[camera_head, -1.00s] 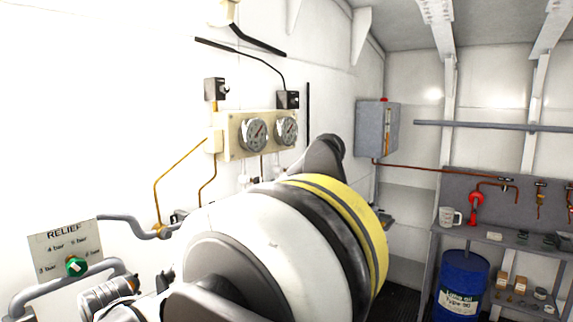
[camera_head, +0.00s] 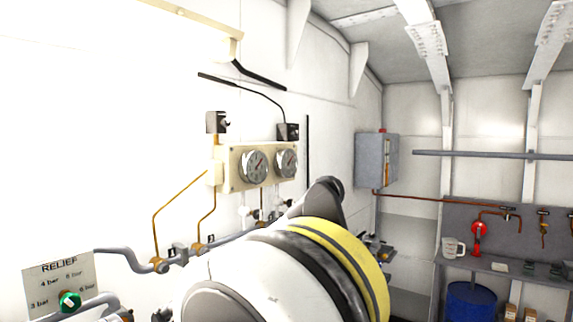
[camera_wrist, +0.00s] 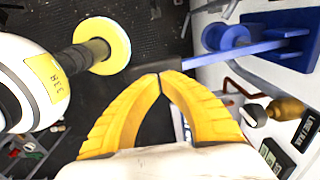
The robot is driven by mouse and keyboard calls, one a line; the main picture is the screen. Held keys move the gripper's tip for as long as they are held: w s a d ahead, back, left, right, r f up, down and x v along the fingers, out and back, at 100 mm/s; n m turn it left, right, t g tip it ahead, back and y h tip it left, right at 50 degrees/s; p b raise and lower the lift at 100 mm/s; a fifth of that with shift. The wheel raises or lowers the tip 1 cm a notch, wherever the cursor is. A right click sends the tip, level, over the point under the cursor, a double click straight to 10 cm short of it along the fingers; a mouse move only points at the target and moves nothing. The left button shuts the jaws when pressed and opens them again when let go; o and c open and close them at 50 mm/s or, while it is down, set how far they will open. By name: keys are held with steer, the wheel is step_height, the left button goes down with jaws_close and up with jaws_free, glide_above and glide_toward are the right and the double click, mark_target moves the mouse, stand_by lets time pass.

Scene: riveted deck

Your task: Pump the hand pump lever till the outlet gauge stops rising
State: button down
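The pump lever (camera_wrist: 208,62) shows in the wrist view as a blue bar with a dark grip. It runs left from a blue bracket (camera_wrist: 275,42). My gripper (camera_wrist: 160,75) has its yellow fingertips nearly together at the dark grip. The grip lies across just beyond the tips, not between the fingers; I cannot tell whether they touch. In the head view my arm hides the gripper and lever. Two round gauges, left (camera_head: 254,166) and right (camera_head: 287,162), sit on a cream panel. Their needles point up and right; the readings are too small to tell, and which is the outlet gauge is unclear.
A relief plate (camera_head: 60,275) with a green knob (camera_head: 70,301) is at lower left. Pipes run along the left wall. A grey box (camera_head: 377,160) hangs on the wall.

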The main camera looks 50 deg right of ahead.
stand_by(0.4)
step_height(320, 180, up, 5)
steer(key=p, duration=0.3)
steer(key=shift+p, duration=0.35)
stand_by(0.4)
steer(key=shift+s+f+n+b, duration=0.1)
steer(key=shift+s+n+b, duration=0.3)
steer(key=shift+n+b, duration=0.3)
steer(key=s+f+n+t+b, duration=0.3)
steer(key=s+n+b, duration=0.3)
steer(key=n, duration=0.2)
steer(key=s+f+n+t+b, duration=0.3)
steer(key=s+n+b, duration=0.3)
steer(key=n, duration=0.2)
steer(key=shift+n+t, duration=0.3)
steer(key=shift+t, duration=0.3)
